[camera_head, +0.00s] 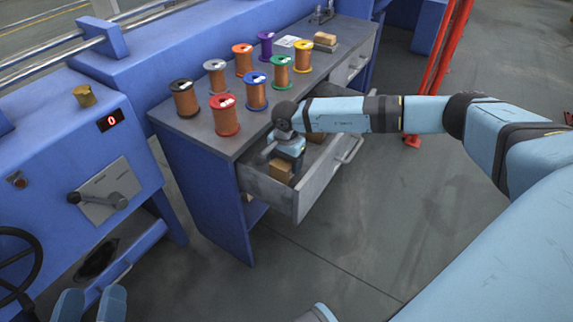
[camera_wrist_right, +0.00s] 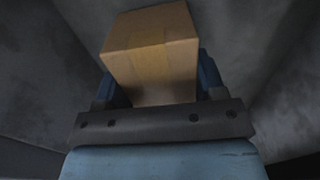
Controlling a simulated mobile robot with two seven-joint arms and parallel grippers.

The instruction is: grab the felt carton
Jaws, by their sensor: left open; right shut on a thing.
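The drawer (camera_head: 314,190) of the workbench is open. My right arm reaches into it from the right. My right gripper (camera_head: 284,165) is shut on a small brown cardboard carton (camera_head: 281,172) at the drawer's near end. In the right wrist view the carton (camera_wrist_right: 152,55) sits between the two blue fingers, with tape along it. No label that marks it as felt can be read. A second brown carton (camera_head: 316,137) lies farther back in the drawer, partly hidden by my right arm. My left gripper (camera_head: 90,307) is open and empty at the bottom left edge.
Several wire spools, among them a red one (camera_head: 224,115), stand on the bench top (camera_head: 215,140). A tan block (camera_head: 325,40) lies at its far end. A blue machine (camera_head: 60,150) with a lever is at left. Red posts (camera_head: 440,60) stand behind my right arm. The floor (camera_head: 400,210) is clear.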

